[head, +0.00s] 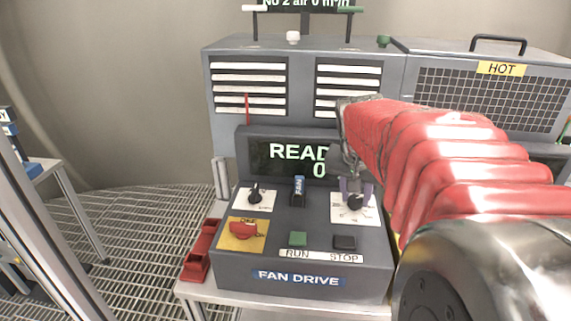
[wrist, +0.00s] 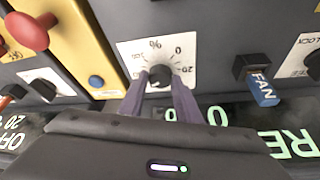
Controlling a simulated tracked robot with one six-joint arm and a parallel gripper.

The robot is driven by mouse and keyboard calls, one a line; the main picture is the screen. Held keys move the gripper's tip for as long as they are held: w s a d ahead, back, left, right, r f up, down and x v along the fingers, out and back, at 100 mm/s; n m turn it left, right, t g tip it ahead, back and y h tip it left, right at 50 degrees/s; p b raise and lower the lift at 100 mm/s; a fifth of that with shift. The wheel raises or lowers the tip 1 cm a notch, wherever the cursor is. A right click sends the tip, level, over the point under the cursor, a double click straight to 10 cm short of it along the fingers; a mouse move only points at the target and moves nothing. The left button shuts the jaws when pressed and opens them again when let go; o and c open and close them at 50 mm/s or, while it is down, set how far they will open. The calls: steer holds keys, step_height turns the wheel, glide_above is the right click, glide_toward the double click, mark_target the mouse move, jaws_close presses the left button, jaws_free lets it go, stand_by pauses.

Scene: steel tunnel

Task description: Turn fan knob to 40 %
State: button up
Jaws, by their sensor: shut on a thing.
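The fan knob (head: 355,203) is a small black dial on a white scale plate at the right of the FAN DRIVE panel (head: 232,275). In the wrist view the knob (wrist: 159,74) sits on its plate, marked "%", "0" and "20". My gripper (head: 356,188) reaches it from above, and its purple-grey fingers (wrist: 161,80) are closed around the knob, one on each side. The fingers hide part of the knob, and I cannot read its pointer. The display (head: 290,158) shows "READ" and a "0", its right side hidden by my arm.
Left of the knob are a FAN key tag (head: 298,190), another black knob (head: 256,194) and a red switch (head: 246,229) on yellow. The green RUN (head: 297,238) and black STOP (head: 345,242) buttons lie below. A HOT-labelled mesh box (head: 485,95) stands behind my arm.

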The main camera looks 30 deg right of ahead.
steer(key=m, duration=0.2)
steer(key=m+g, duration=0.1)
steer(key=m, duration=0.1)
steer(key=shift+w+a+g+h, duration=0.2)
steer(key=shift+g+h, duration=0.1)
steer(key=shift+h, duration=0.1)
steer(key=shift+w+m+g, duration=0.15)
steer(key=shift+m+g, duration=0.65)
steer(key=shift+m, duration=1.5)
steer(key=o, duration=1.1)
steer(key=shift+c, duration=0.2)
steer(key=v, duration=1.3)
steer(key=shift+a+r, duration=0.15)
steer(key=shift+r, duration=0.2)
steer(key=shift+w, duration=0.1)
